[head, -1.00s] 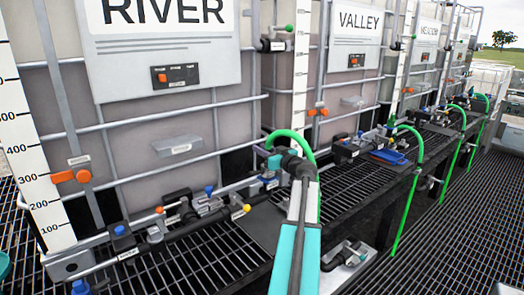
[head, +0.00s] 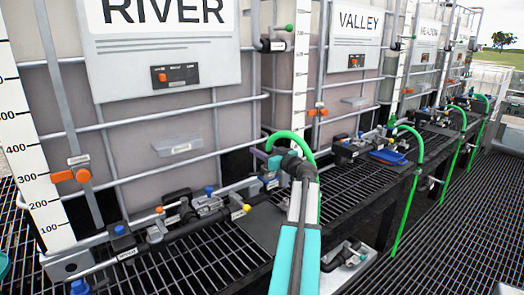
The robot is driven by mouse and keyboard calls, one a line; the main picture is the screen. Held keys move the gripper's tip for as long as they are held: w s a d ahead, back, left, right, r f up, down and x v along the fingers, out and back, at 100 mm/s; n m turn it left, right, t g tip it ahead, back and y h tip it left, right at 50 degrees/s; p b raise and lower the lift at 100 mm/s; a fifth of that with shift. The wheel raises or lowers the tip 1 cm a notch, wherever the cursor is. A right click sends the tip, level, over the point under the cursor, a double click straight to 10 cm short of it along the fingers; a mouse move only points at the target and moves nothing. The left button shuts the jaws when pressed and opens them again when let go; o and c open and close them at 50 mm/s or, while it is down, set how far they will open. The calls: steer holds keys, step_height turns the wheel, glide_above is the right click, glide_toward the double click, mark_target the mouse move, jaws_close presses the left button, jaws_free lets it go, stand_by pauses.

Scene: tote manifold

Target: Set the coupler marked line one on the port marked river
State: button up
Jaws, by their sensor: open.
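The tank with the RIVER sign (head: 168,40) stands at the left. Along its foot runs a pipe with a valve (head: 208,203) and fittings; I cannot tell which fitting is the port marked river. A green hose (head: 302,141) arches over the end of my arm and drops behind it. My gripper (head: 273,163) is at the right foot of the river tank, by the near end of the hose. Its jaws are open, but the fingertips are small and partly hidden. I cannot read a line one mark, and cannot tell whether a coupler lies between the jaws.
The VALLEY tank (head: 352,50) and further tanks stand in a row to the right. More green hoses (head: 410,185) hang from the black grated shelf (head: 345,190). A blue tray (head: 388,157) lies on that shelf. The grated walkway (head: 450,230) at the right is clear.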

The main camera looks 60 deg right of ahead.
steer(key=shift+s, duration=0.15)
steer(key=b+v, duration=0.3)
steer(key=v, duration=1)
steer(key=shift+s, duration=0.3)
stand_by(0.4)
